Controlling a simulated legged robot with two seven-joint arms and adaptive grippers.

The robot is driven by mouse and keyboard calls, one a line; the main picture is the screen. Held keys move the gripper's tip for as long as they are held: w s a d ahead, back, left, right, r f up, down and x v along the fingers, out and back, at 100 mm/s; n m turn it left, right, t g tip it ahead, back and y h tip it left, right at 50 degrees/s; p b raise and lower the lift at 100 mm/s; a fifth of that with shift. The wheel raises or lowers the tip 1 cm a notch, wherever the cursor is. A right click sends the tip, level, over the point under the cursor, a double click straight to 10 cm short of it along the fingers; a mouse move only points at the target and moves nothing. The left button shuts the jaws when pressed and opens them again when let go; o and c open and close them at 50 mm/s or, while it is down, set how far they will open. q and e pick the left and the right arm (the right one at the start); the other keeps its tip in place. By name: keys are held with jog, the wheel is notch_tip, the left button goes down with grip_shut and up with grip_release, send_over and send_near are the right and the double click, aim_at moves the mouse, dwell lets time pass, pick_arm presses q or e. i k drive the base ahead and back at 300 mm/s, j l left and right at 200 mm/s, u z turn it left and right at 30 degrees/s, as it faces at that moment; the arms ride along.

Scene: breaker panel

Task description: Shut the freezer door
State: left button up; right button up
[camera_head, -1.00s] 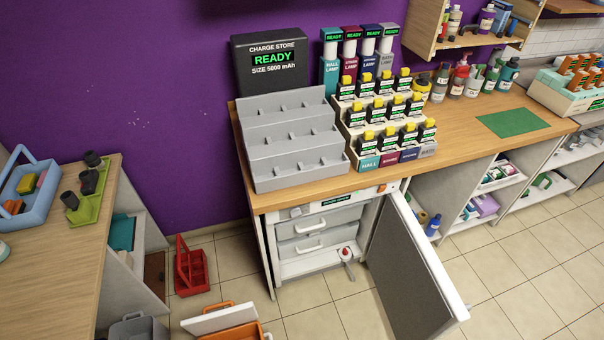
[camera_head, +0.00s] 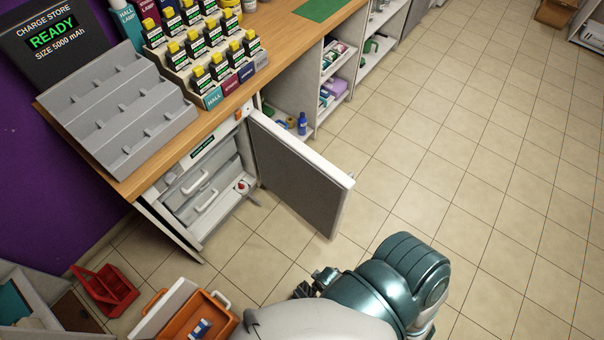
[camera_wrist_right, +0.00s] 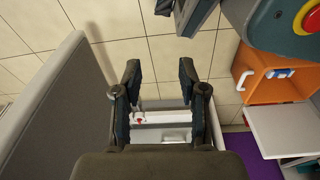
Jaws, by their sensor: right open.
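The freezer door (camera_head: 300,175) stands wide open, swung out from the cabinet under the counter; it has a grey inner face and a white edge. The freezer (camera_head: 205,190) shows white drawers with handles and a red-topped item on its bottom ledge. My right gripper (camera_head: 316,284) is low, on the open side of the door, apart from it and partly hidden by my arm. In the wrist view the right gripper (camera_wrist_right: 160,78) is open and empty. The door (camera_wrist_right: 55,110) fills the left side there, and the freezer's bottom (camera_wrist_right: 160,120) shows between the fingers. My left gripper does not show.
An orange box (camera_head: 190,318) with its lid raised stands on the floor left of my arm; a red caddy (camera_head: 105,288) is farther left. The counter (camera_head: 150,170) holds a grey rack and batteries. Tiled floor right of the door is clear.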

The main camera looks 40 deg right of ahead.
aim_at(320, 193)
jog(key=l+u, duration=0.15)
jog(key=l, duration=0.35)
jog(key=l+u, duration=0.1)
jog(key=l, duration=0.35)
jog(key=l+u, duration=0.15)
jog(key=l, duration=0.35)
jog(key=k+l+u, duration=0.1)
jog(key=l, duration=0.35)
jog(key=k+l+u, duration=0.15)
jog(key=l, duration=0.35)
jog(key=l+u, duration=0.15)
jog(key=l, duration=0.3)
jog(key=k+l+u, duration=0.1)
jog(key=l, duration=0.35)
jog(key=k+l+u, duration=0.15)
jog(key=l, duration=0.3)
jog(key=k, duration=0.05)
